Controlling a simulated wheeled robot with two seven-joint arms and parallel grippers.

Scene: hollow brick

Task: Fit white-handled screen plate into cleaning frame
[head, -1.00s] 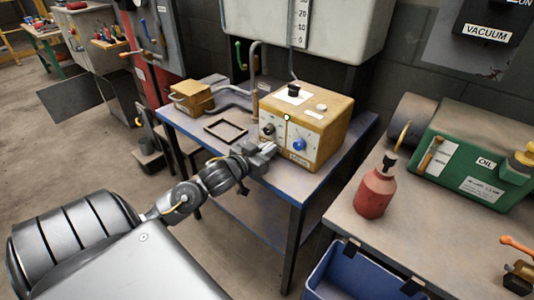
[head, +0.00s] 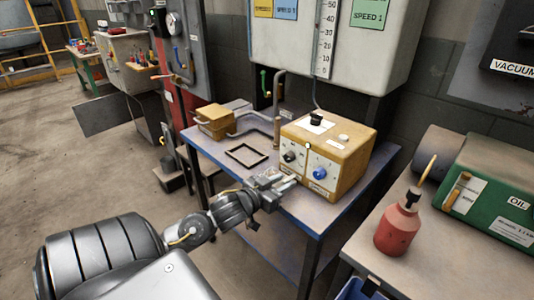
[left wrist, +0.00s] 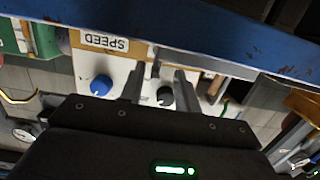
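A dark, thin rectangular frame (head: 228,151), which looks like the cleaning frame, lies flat on the blue-edged table in the head view. No white-handled screen plate can be made out in either view. My left gripper (head: 289,181) is at the table's front edge, right of and nearer than the frame, just before the yellow control box. My right gripper is out of view.
The yellow control box (head: 350,160) with knobs stands on the table (head: 305,211). A smaller yellow box (head: 214,122) and grey pipes stand behind the frame. A red bottle (head: 397,230) and a green oil unit (head: 490,190) are on the right bench.

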